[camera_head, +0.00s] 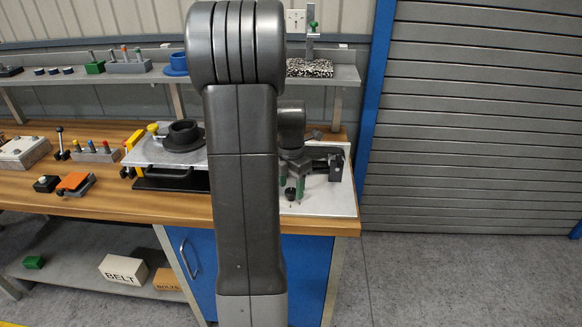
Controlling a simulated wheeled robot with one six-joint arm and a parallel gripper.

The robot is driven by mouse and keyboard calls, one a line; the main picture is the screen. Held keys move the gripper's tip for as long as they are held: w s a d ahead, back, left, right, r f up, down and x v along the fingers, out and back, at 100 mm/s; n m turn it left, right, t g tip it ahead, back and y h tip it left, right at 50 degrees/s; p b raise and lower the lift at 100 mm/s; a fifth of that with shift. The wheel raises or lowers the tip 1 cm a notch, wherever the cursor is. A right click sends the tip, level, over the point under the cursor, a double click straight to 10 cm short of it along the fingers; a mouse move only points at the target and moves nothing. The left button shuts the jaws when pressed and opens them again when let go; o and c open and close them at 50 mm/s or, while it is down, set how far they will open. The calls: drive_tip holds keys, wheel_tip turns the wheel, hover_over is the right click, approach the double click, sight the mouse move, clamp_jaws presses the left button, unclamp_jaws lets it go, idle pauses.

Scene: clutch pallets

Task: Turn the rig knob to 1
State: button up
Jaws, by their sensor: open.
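My gripper (291,190) is at the right end of the wooden bench, pointing down, with green fingertips spread apart. A small black round knob (290,194) shows between and just below the fingertips, on a light plate (325,203). I cannot tell whether the fingers touch it. A tiny reddish mark shows on the plate in front of the knob. The knob's pointer and any numbers are too small to read. My own arm crosses the middle of the view and hides the part of the bench left of the knob.
A dark bracket-like device (334,164) stands behind and right of my gripper. A plate with a black ring (183,136) and yellow clamps is left of my arm. A rack of colored pegs (96,152) and an orange-topped block (75,183) lie further left. A shelf (345,75) runs behind.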

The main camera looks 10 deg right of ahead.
sight(291, 191)
wheel_tip(291, 191, up, 13)
idle(0.3)
drive_tip(key=shift+f, duration=0.15)
wheel_tip(291, 191, down, 14)
drive_tip(key=shift+r, duration=0.1)
idle(0.5)
drive_tip(key=shift+r, duration=0.1)
